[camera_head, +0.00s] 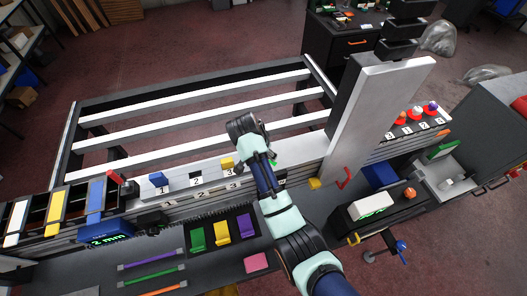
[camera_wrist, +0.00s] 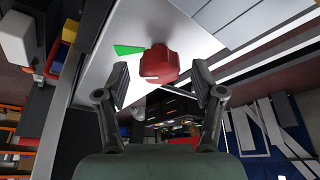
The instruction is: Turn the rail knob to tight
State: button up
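The red knob (camera_wrist: 160,63) is in the upper middle of the wrist view, on a pale metal plate (camera_wrist: 110,72). A flat green pointed mark (camera_wrist: 128,49) lies just left of it. My gripper (camera_wrist: 160,84) is open, with one dark finger on each side of the knob's lower edge. Gaps show between the fingers and the knob, and nothing is held. In the head view my arm reaches over the pale rail, and a bit of green (camera_head: 273,163) shows beside its wrist. The red knob is not visible there, and the fingers cannot be made out.
A blue block (camera_head: 157,180) and a yellow block (camera_head: 227,163) sit by numbered labels left of my arm. A thick grey upright (camera_head: 375,115) stands to the right. Green, yellow and purple pieces (camera_head: 221,232) lie in front. The slatted frame behind has open gaps.

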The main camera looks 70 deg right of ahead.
jog(key=v, duration=0.7)
jog(key=shift+r, duration=0.25)
jog(key=shift+a, duration=0.1)
jog(key=w+a+r+n+t, duration=0.1)
jog(key=w+a+n+t, duration=0.3)
jog(key=a, duration=0.5)
jog(key=w+a+r+n+t, duration=0.1)
jog(key=w+a+n+t, duration=0.3)
jog(key=a, duration=0.5)
jog(key=s+a+r+n+t+y, duration=0.1)
jog(key=a+r+n+t, duration=0.1)
jog(key=a, duration=0.5)
jog(key=s+a+r+n+t+y, duration=0.1)
jog(key=a+r+n+y, duration=0.1)
jog(key=a+r+n, duration=0.2)
jog(key=s+a+r+n+t+y, duration=0.1)
jog(key=a+r+n+t, duration=0.1)
jog(key=a+n, duration=0.4)
jog(key=a+r, duration=0.1)
jog(key=a, duration=0.4)
jog(key=shift+s+a+t+y, duration=0.3)
jog(key=shift+s+a, duration=0.05)
jog(key=shift+a, duration=0.05)
